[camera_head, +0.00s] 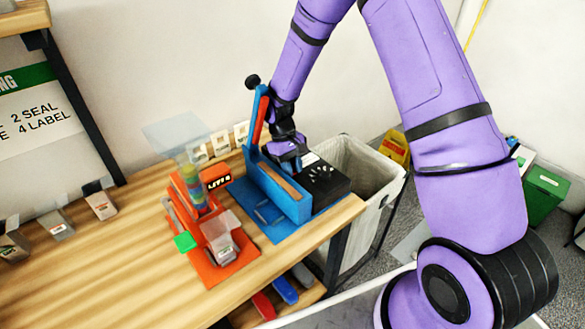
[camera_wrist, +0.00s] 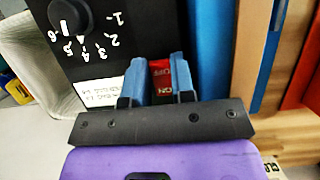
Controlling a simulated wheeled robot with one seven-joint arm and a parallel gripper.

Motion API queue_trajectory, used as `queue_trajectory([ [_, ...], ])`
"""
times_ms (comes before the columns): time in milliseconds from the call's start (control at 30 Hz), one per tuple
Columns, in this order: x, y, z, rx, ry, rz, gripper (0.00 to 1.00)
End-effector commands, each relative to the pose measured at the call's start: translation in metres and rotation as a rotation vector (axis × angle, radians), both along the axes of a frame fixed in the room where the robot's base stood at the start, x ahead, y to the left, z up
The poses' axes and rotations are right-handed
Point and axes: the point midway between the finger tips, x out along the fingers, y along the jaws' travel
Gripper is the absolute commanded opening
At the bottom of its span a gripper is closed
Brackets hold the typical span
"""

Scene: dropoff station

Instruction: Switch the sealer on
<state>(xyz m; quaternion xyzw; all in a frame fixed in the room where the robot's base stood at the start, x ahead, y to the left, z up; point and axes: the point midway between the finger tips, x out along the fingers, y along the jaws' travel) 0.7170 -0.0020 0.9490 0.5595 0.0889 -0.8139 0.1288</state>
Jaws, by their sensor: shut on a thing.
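The sealer (camera_head: 287,199) is a blue machine with a raised lever arm, standing at the right end of the wooden table. Its black control box (camera_head: 325,184) is on its right side. In the wrist view the box has a black dial (camera_wrist: 70,16) with white numbers and a white label. A small red switch (camera_wrist: 160,78) with white lettering shows between the two blue fingertips of my gripper (camera_wrist: 158,84). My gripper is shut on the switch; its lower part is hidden. In the head view my gripper (camera_head: 290,157) is at the control box beside the lever, and hides the switch.
An orange device (camera_head: 213,240) with a clear hopper stands left of the sealer. Several small bins (camera_head: 100,203) stand further left on the table (camera_head: 110,270). A grey fabric bin (camera_head: 365,170) is right of the table. The table's front left area is clear.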

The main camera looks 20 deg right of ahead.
Motion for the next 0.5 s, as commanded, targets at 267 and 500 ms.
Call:
queue_trajectory([
  [267,0.0004,-0.0004,0.0004,-0.001,-0.002,-0.001,0.34],
  [500,0.0003,-0.0002,0.0002,-0.001,-0.002,-0.001,0.34],
])
